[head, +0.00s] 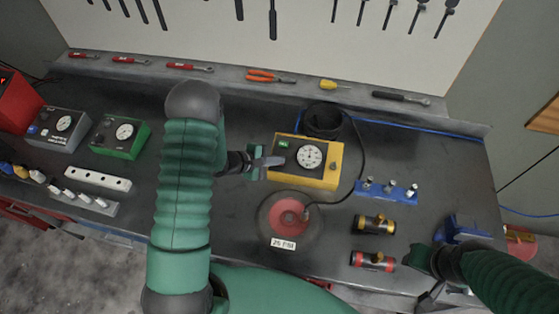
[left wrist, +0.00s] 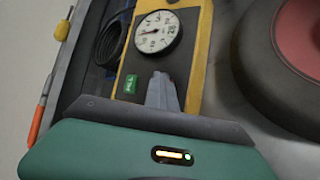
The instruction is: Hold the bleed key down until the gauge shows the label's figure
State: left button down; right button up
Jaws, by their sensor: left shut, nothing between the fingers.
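A yellow gauge box (head: 318,182) with a black top stands on the bench, its round white dial (head: 310,156) facing up. The dial's figure is too small to read surely. A green label (head: 284,144) sits on its top, also seen in the left wrist view (left wrist: 130,84). A white label (head: 283,243) appears to read 25 PSI.
A round rubber piece with a red centre (head: 290,214) lies in front of the box, a hose running to it. A blue fitting rack (head: 388,191) and two valves stand right. My right gripper (head: 428,290) is low right, partly hidden. Other gauge boxes stand left.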

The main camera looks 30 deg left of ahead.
dwell(0.8)
pick_arm(q)
jog(key=shift+s+a+r+p, duration=0.1)
jog(key=shift+r+p, duration=0.3)
jog(key=shift+p, duration=0.1)
jog(key=shift+s+a+r+p, duration=0.1)
jog(key=shift+r+p, duration=0.25)
jog(key=shift+p, duration=0.15)
jog(key=shift+r, duration=0.1)
jog(key=r+p, duration=0.2)
jog(key=s+r+p, duration=0.1)
jog(key=r+p, duration=0.1)
jog(key=p, duration=0.1)
jog(key=shift+d+r+p, duration=0.1)
jog(key=shift+r+p, duration=0.25)
jog(key=shift+r, duration=0.05)
jog(key=shift+s, duration=0.1)
